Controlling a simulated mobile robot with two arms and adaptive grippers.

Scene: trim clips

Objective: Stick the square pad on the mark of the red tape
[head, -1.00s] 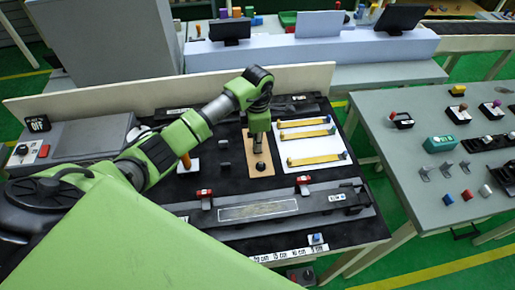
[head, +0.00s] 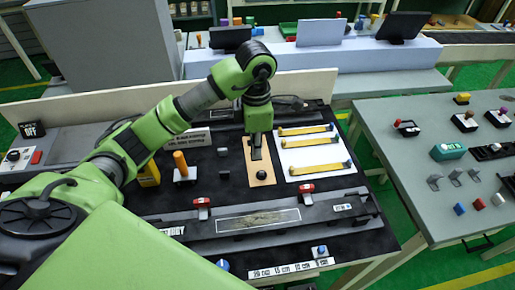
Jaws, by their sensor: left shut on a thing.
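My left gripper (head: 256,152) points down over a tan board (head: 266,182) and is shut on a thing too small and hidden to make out. A dark round knob (head: 261,175) stands on the board just in front of the fingertips. To its right, a white panel (head: 318,160) carries three yellow strips (head: 305,130) with small coloured ends. I cannot make out which strip is the red tape or where its mark is. I cannot clearly identify the square pad. My right gripper is not in view.
An orange peg (head: 181,163) stands farther left. In front runs a long grey fixture (head: 180,232) with red clamps (head: 202,203) and a metal plate (head: 258,220). A second grey table (head: 420,200) stands at the right.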

